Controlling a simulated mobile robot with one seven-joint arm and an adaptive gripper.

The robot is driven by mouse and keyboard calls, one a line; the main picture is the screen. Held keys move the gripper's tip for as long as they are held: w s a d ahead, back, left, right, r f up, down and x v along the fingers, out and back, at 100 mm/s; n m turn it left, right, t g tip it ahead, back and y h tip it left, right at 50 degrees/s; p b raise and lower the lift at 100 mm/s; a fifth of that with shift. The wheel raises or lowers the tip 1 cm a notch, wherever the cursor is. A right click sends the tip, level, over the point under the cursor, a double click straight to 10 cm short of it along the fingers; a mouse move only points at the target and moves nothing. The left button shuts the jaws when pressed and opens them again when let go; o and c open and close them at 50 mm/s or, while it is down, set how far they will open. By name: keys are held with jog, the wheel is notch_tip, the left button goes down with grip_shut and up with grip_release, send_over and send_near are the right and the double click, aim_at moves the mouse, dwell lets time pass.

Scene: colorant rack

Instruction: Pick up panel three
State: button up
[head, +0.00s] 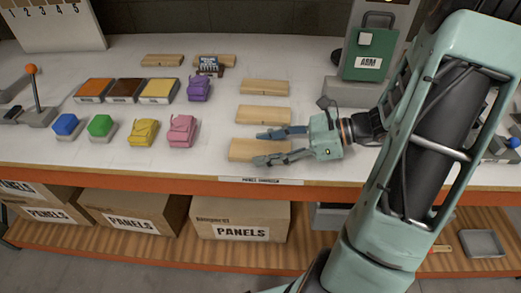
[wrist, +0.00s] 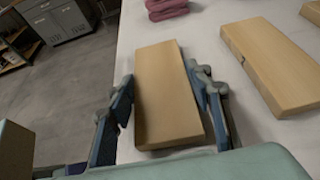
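Several plain light-wood panels lie flat on the white table; no number shows on them, so I cannot tell by marking which is panel three. The nearest panel (head: 240,149) lies at the front edge. My gripper (head: 265,147) is open over it, coming from the right. In the wrist view this panel (wrist: 166,95) sits between the two open fingers (wrist: 160,80), one along each long side; whether either touches is unclear. Another panel (head: 262,115) lies just behind, and shows at right in the wrist view (wrist: 272,62). A further panel (head: 264,87) lies behind that.
Two more panels (head: 162,60) lie at the back, one partly behind a small dark item (head: 208,66). A pink bundle (head: 182,130) and a yellow one (head: 143,132) are to the left. A green container (head: 368,52) stands back right. The table's orange front edge (head: 140,176) is close.

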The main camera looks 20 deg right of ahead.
jog(key=c, duration=0.4)
jog(key=shift+r, duration=0.25)
